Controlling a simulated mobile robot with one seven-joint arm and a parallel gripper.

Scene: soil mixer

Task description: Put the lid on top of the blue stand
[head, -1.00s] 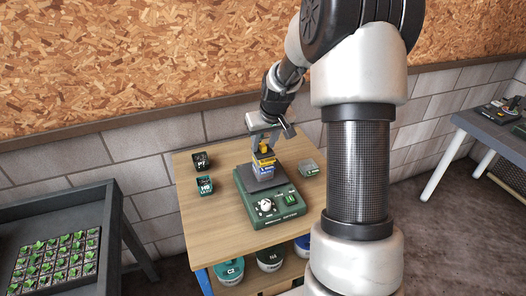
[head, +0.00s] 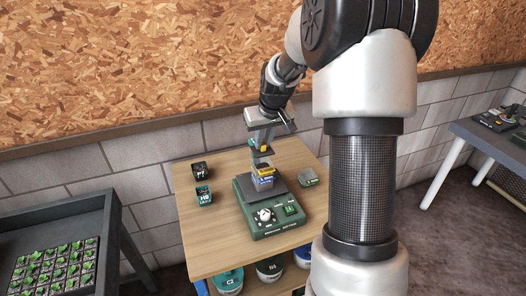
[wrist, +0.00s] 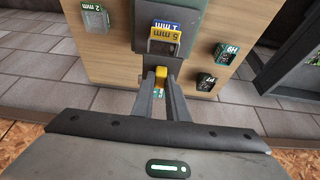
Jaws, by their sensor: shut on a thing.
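My gripper (head: 263,146) is shut on the yellow knob of the lid (head: 261,154), a small dark plate, holding it above the stack. In the wrist view the fingertips (wrist: 160,77) close on the yellow knob (wrist: 160,71); the lid's plate is hard to make out there. Below is a stack of square sieves: a yellow-banded one marked 5 mm (wrist: 162,38) over a blue one marked 1 mm (wrist: 166,25). The stack sits on the grey plate of the green machine (head: 268,228). I cannot tell which part is the blue stand.
A 2 mm sieve (head: 308,177) lies right of the machine on the wooden table (head: 217,240). Two small dark boxes, P7 (head: 199,170) and H9 (head: 204,196), stand at the left. Lidded tubs (head: 270,268) sit on the shelf below. The table's front left is clear.

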